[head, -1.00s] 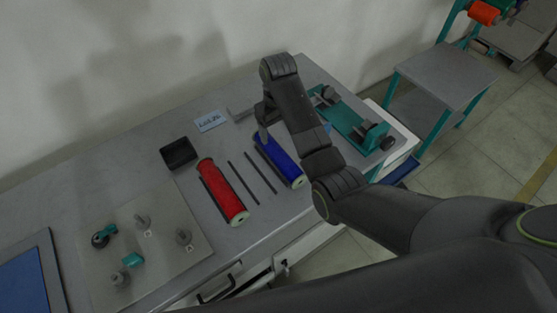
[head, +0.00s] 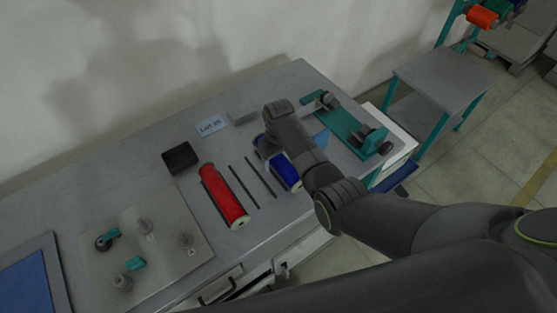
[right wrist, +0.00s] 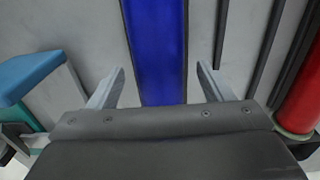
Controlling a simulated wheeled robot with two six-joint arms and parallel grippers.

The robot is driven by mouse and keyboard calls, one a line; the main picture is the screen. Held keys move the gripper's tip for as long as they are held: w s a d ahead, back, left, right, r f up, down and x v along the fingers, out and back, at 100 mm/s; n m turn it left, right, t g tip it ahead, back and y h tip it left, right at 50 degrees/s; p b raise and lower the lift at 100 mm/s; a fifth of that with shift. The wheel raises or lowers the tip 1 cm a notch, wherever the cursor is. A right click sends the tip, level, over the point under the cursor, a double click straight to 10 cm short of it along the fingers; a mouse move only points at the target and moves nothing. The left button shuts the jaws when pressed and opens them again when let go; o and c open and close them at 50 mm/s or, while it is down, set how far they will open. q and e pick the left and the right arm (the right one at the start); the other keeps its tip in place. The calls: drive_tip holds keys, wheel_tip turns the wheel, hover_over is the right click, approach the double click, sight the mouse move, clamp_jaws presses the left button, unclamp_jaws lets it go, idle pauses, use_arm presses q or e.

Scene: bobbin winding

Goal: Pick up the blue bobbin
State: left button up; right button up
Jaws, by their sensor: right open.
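The blue bobbin (head: 286,174) lies on the grey table, right of the red bobbin (head: 224,196). My right arm covers part of it in the head view. In the right wrist view the blue bobbin (right wrist: 158,50) runs lengthwise between the two fingers of my right gripper (right wrist: 160,80). The fingers are open, with a gap to the bobbin on each side. In the head view the right gripper (head: 262,145) is low at the far end of the bobbin, mostly hidden by the arm. My left gripper is not in view.
Thin dark rods (head: 252,180) lie between the bobbins. A teal winding fixture (head: 350,128) stands at the right. A black box (head: 180,157), a "Lot 26" card (head: 212,126) and a plate with knobs (head: 140,245) are at the left. A shelf stand (head: 447,78) is beyond.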

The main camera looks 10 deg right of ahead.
drive_tip(key=c, duration=1.2)
drive_tip(key=shift+r, duration=0.1)
